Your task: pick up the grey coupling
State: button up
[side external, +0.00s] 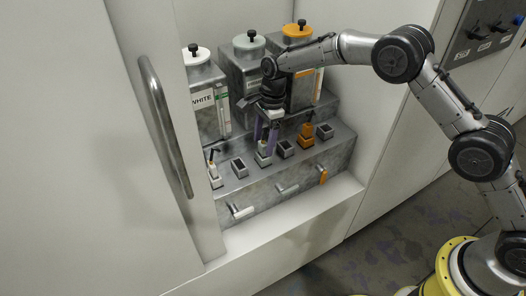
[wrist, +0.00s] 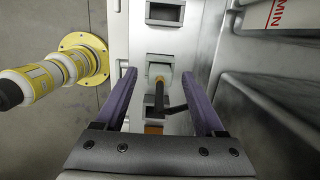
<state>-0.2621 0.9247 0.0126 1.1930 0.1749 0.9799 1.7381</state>
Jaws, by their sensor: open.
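The grey coupling (side external: 264,158) stands upright in the middle of the row of sockets on the metal step in the side external view. In the wrist view the grey coupling (wrist: 159,62) shows as a pale block with a brass-coloured tube and a black lever. My gripper (side external: 266,138) points down just above it, its purple fingers around the coupling's upper part. In the wrist view my gripper (wrist: 159,75) is open, one finger on each side of the coupling with gaps. Whether a finger touches it is hard to tell.
A white coupling (side external: 215,178) stands to the left and an orange coupling (side external: 306,136) to the right, both with black levers. Empty sockets (side external: 239,168) lie between them. Metal canisters (side external: 205,98) stand close behind. Drawer handles (side external: 287,189) line the front face.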

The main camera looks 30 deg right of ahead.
jog(key=shift+a+f, duration=0.15)
jog(key=shift+f, duration=0.8)
grip_shut()
jog(key=shift+r, duration=0.1)
